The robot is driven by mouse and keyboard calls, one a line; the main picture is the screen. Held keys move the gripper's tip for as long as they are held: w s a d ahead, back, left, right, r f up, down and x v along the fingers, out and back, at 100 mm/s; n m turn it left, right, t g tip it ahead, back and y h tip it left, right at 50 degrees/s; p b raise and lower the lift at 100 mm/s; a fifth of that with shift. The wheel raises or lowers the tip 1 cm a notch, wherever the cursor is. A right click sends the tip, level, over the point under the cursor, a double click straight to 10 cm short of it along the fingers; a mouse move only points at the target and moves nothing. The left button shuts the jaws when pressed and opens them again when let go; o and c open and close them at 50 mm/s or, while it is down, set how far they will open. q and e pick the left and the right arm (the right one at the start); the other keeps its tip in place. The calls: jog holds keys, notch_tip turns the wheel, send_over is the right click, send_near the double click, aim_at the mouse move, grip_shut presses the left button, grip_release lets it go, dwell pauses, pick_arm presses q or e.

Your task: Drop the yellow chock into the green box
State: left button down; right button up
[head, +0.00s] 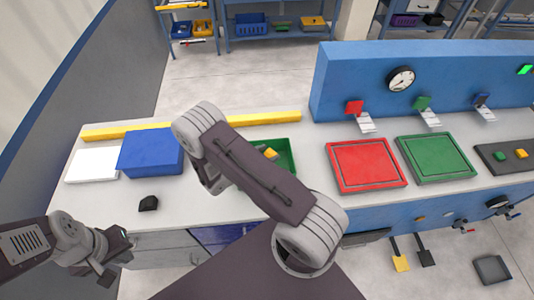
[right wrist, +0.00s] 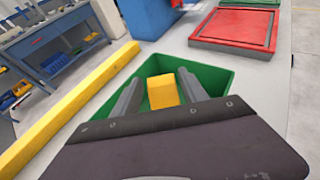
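The green box (head: 285,146) stands on the bench, partly hidden behind my right arm in the head view. Its wall shows in the right wrist view (right wrist: 222,74). The yellow chock (right wrist: 162,92) shows there between the fingers of my right gripper (right wrist: 160,90), over or in the box. Narrow gaps seem to separate it from both fingers, so the gripper looks open. Its exact height above the box floor is unclear. In the head view a bit of the chock (head: 270,153) shows beside my arm. My left gripper (head: 116,254) is away at the lower left, with no object visible in it.
A blue box (head: 150,151), a white panel (head: 92,165) and a small black block (head: 148,203) are on the left bench. A long yellow bar (head: 110,133) lies along its back. Red (head: 366,165) and green (head: 436,158) trays are to the right.

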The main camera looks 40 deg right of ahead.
jog(key=shift+o, duration=0.7)
jog(key=shift+a, duration=0.1)
jog(key=shift+a+r, duration=0.1)
jog(key=shift+a, duration=0.2)
jog(key=b+v, duration=0.1)
jog(key=v, duration=0.7)
jog(key=shift+b, duration=0.35)
jog(key=shift+a+r, duration=0.1)
jog(key=shift+a, duration=0.05)
